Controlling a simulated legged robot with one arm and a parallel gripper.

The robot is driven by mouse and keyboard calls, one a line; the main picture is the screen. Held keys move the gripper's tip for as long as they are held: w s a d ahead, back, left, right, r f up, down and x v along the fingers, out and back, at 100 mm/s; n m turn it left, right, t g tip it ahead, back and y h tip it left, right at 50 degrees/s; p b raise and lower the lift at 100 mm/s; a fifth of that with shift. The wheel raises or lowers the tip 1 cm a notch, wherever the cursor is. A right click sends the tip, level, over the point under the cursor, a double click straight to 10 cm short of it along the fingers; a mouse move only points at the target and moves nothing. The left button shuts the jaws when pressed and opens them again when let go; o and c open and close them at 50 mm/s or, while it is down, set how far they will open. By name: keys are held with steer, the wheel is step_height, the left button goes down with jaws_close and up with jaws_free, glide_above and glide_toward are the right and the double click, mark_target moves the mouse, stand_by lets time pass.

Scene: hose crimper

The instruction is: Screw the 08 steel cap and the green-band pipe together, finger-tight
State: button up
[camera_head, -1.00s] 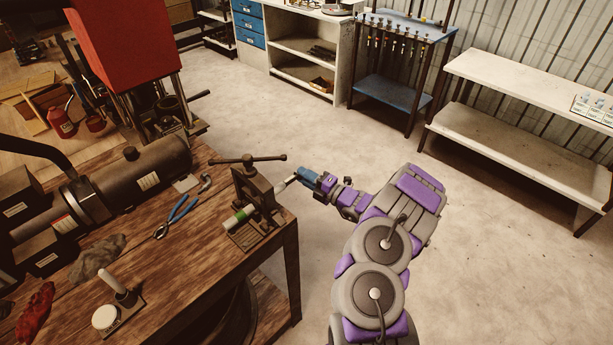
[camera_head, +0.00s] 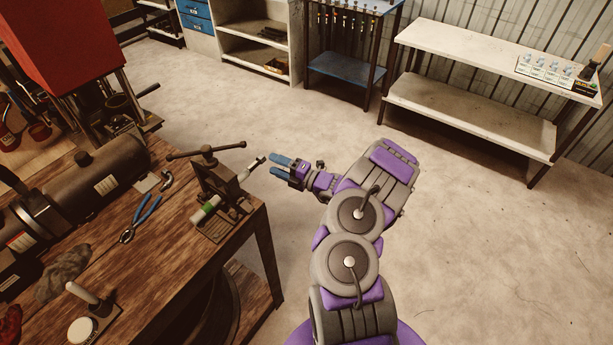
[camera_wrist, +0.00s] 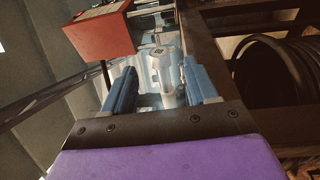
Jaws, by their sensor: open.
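The green-band pipe (camera_head: 206,208) lies clamped in the bench vise (camera_head: 217,183), its white and green end on the left and its pale shaft sticking out right. A small steel piece, which looks like the 08 cap (camera_head: 257,162), sits in line at the shaft's right end. In the wrist view the round steel end (camera_wrist: 163,75) shows between and beyond the fingers.
The wooden bench (camera_head: 165,250) carries blue-handled pliers (camera_head: 140,219), a grey cloth (camera_head: 63,272) and a dark cylindrical machine (camera_head: 105,175). A white shelf bench (camera_head: 490,55) with small labelled items stands at the back right.

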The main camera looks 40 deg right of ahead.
steer(key=p+v, duration=0.2)
steer(key=v, duration=1.1)
steer(key=shift+s+d, duration=0.15)
steer(key=shift+s, duration=0.05)
steer(key=shift+f, duration=0.1)
steer(key=shift+c, duration=0.3)
